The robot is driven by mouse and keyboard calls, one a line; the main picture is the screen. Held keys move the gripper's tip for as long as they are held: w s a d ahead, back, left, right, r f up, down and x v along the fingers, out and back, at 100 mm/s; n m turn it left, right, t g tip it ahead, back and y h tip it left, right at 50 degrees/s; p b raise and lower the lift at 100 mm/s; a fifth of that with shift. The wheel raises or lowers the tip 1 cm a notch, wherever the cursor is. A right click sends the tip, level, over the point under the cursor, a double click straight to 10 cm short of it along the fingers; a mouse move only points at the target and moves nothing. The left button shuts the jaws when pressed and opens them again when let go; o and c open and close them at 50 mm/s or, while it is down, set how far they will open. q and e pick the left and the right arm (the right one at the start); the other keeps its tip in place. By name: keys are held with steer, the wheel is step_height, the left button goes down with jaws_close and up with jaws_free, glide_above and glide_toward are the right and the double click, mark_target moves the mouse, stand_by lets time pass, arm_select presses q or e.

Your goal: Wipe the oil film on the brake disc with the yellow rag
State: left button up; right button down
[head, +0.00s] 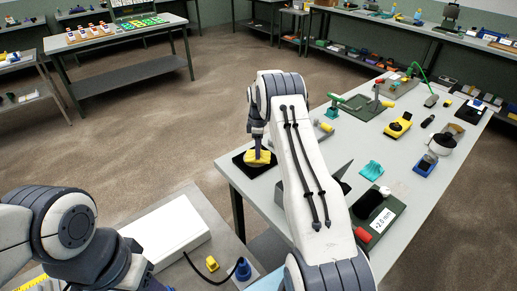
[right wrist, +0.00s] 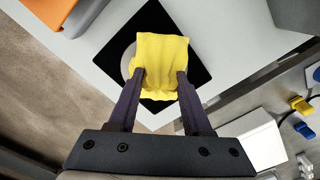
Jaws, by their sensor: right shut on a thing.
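The yellow rag (head: 260,159) is in my right gripper (head: 257,150), at the near left corner of the long grey table. In the right wrist view the rag (right wrist: 160,62) hangs between the two fingers of my right gripper (right wrist: 161,75), which are shut on it. Below it lies a black square mat (right wrist: 112,58). A grey rounded edge, apparently the brake disc (right wrist: 127,62), shows left of the rag; the rag hides the rest. I cannot tell whether the rag touches the disc, and no oil film is visible. My left arm shows at lower left, its gripper out of view.
The long table (head: 236,180) also holds a green tray (head: 358,108), a yellow device (head: 398,125) and a teal piece (head: 371,170). A white box (head: 165,232) and a small yellow block (head: 212,264) are on the nearer surface. Open floor lies left of the table.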

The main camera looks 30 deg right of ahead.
steer(key=shift+f+b, duration=0.3)
steer(key=shift+f, duration=0.25)
steer(key=c, duration=0.6)
jaws_free()
steer(key=shift+r, duration=0.4)
jaws_close()
